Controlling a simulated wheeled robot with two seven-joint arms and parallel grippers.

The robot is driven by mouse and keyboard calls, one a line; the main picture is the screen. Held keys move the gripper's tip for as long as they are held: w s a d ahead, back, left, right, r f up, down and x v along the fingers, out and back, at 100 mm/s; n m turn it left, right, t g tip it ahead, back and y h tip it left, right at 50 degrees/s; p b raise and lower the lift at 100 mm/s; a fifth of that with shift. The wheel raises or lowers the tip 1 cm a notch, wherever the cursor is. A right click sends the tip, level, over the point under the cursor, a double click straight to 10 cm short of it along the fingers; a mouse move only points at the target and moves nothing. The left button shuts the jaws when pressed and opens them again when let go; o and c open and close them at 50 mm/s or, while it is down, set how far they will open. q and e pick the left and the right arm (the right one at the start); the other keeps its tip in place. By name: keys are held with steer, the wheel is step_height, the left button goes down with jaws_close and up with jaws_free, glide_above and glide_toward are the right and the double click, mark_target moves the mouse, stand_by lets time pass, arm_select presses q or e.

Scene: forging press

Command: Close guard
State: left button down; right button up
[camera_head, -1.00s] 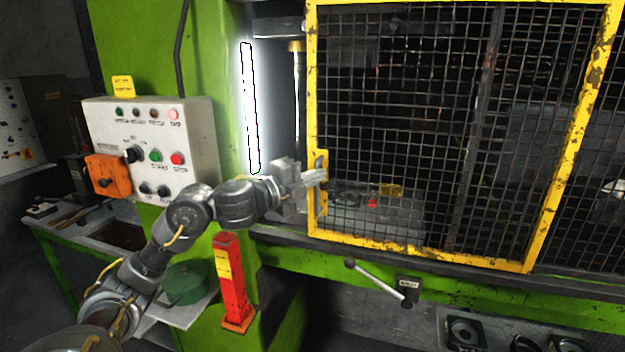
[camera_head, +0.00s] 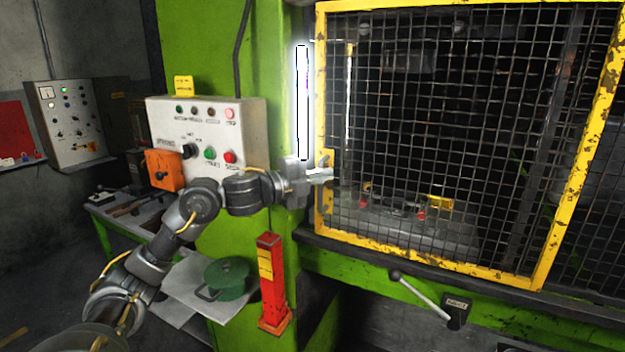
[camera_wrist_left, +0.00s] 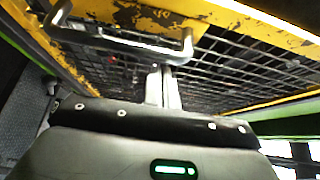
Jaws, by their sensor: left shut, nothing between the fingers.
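The guard (camera_head: 321,110) is a yellow-framed black mesh panel across the press opening. Its left frame edge stands close to the light strip (camera_head: 302,102) on the green press column. A handle (camera_head: 326,186) sits on that left edge. My left gripper (camera_head: 328,174) is at the handle, its fingers shut with nothing between them. In the left wrist view, the fingers (camera_wrist_left: 163,88) are together, close to the handle bar (camera_wrist_left: 120,40) and below the mesh; whether they touch it I cannot tell. My right gripper is not in view.
A control box (camera_head: 207,135) with an orange switch (camera_head: 163,170) hangs left of the opening. Below stand a red post (camera_head: 271,283), a green pot (camera_head: 226,277) on a shelf, and a lever (camera_head: 425,299) under the guard. A second panel (camera_head: 72,122) is at far left.

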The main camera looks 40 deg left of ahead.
arm_select(q)
steer(key=s+b, duration=0.4)
steer(key=s, duration=0.5)
steer(key=shift+s+b, duration=0.2)
steer(key=shift+b, duration=0.1)
